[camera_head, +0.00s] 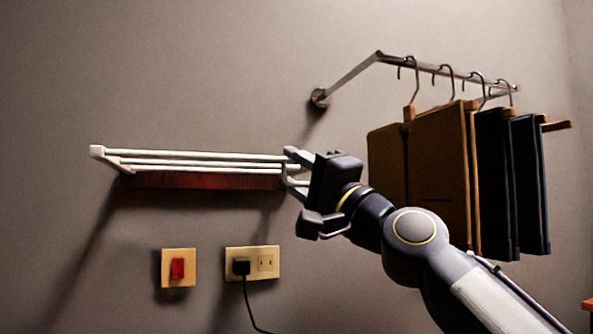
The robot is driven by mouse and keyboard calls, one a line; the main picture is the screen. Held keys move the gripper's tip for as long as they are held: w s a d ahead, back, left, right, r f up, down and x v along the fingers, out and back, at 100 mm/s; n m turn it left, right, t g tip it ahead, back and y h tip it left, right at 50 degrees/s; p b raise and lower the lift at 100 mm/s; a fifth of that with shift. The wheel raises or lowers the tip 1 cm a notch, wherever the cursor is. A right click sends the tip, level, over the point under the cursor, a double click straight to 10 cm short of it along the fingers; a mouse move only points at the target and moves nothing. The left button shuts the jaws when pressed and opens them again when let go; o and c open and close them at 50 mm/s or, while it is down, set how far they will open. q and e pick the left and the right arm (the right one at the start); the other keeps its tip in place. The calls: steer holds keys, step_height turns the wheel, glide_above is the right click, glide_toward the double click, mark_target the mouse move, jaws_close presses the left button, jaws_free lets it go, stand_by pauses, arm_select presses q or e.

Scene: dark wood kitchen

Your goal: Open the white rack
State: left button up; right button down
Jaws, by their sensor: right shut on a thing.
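The white rack (200,158) is mounted on the grey wall at the middle left. Its white bars stand out from the wall, roughly level, above a dark red-brown piece. My right gripper (294,172) comes in from the lower right and is shut on the right end of the rack. The gripper body hides part of that end. My left gripper is not in view.
A metal rail (450,72) on the wall at upper right holds several hangers with brown and dark garments (440,165), close to my right arm. A red switch (177,268) and a socket (265,263) with a plugged-in black cord sit below the rack.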

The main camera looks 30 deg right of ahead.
steer(key=c, duration=1.6)
jaws_free()
steer(key=shift+w+f, duration=0.25)
steer(key=shift+w, duration=0.1)
steer(key=shift+o, duration=0.2)
steer(key=shift+s, duration=0.1)
steer(key=shift+s+f, duration=0.15)
steer(key=shift+s, duration=0.1)
steer(key=v, duration=0.7)
steer(key=shift+b, duration=0.3)
steer(key=shift+s+d, duration=0.1)
